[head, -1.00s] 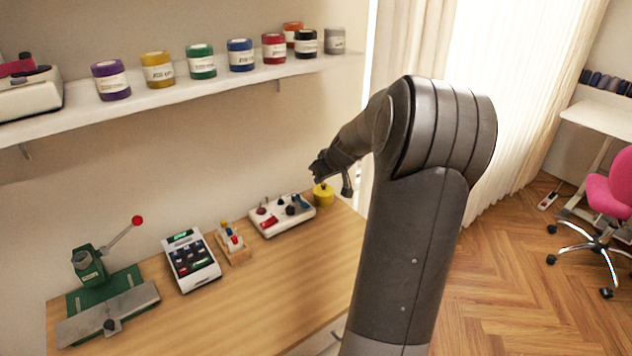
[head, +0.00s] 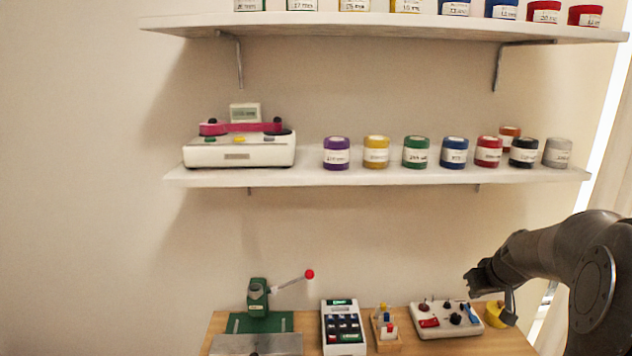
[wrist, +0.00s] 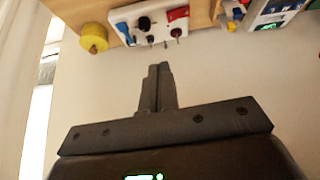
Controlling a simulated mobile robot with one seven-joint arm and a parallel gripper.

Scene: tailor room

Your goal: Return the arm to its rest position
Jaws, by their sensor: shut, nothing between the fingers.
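My arm (head: 560,250) comes in from the right edge of the head view and reaches left, bent. My gripper (head: 472,282) hangs in the air in front of the wall, above the right part of the wooden table. In the wrist view my gripper (wrist: 160,68) has its two fingers together, with nothing between them. The white control box (head: 425,328) and the yellow round pot (head: 497,314) are close to it in the head view. Part of the pot is behind my gripper.
The wooden table (head: 480,346) also bears a green press (head: 258,298), a keypad device (head: 343,325) and a small wooden holder (head: 388,345). Above, a white shelf (head: 300,178) carries a white machine (head: 240,150) and several coloured jars. A curtain (head: 612,190) hangs at the right.

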